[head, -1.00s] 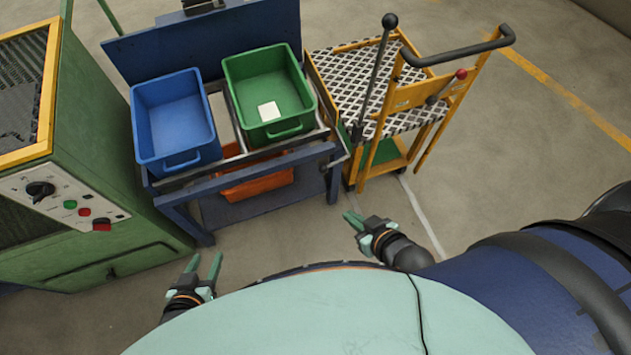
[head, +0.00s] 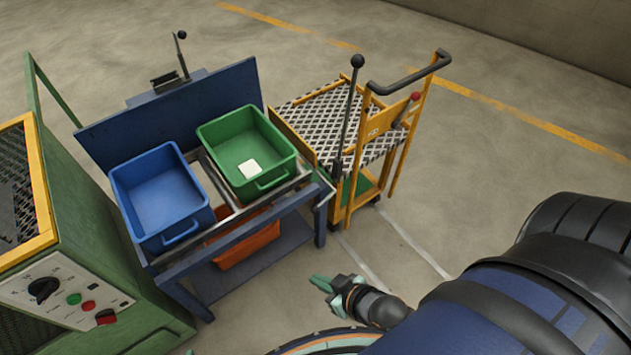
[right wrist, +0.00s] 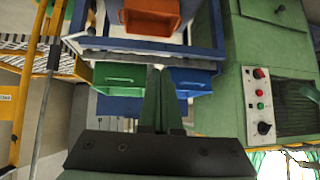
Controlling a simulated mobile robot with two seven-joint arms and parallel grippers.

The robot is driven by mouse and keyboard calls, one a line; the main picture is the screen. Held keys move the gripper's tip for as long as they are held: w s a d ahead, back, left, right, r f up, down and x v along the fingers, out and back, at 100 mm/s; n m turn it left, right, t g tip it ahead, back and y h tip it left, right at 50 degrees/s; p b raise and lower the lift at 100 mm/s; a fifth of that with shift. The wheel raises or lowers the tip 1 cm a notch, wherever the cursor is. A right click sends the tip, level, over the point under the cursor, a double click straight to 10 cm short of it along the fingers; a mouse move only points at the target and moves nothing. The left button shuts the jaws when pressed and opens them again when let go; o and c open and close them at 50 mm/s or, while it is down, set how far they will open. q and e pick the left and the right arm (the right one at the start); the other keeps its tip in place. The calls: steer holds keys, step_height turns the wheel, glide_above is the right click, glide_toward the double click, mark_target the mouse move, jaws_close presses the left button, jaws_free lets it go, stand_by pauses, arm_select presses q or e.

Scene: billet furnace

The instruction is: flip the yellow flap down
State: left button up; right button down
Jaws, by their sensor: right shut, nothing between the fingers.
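A yellow panel (head: 388,120) sits between the uprights of the yellow cart; I cannot tell for sure whether it is the flap. A yellow-framed mesh cover (head: 40,180) is on the green cabinet at the left. My right gripper (head: 318,282) is over open floor in front of the cart, apart from it. It is shut and empty; its fingers also show together in the right wrist view (right wrist: 158,98). My left gripper is out of view.
A blue bin (head: 165,200) and a green bin (head: 235,140) with a white piece stand on a blue stand, an orange bin (head: 245,240) below. The cart (head: 325,125) has a black handle and a ball-topped lever (head: 350,110). Floor right of the cart is clear.

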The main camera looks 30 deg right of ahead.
steer(key=shift+a, duration=0.1)
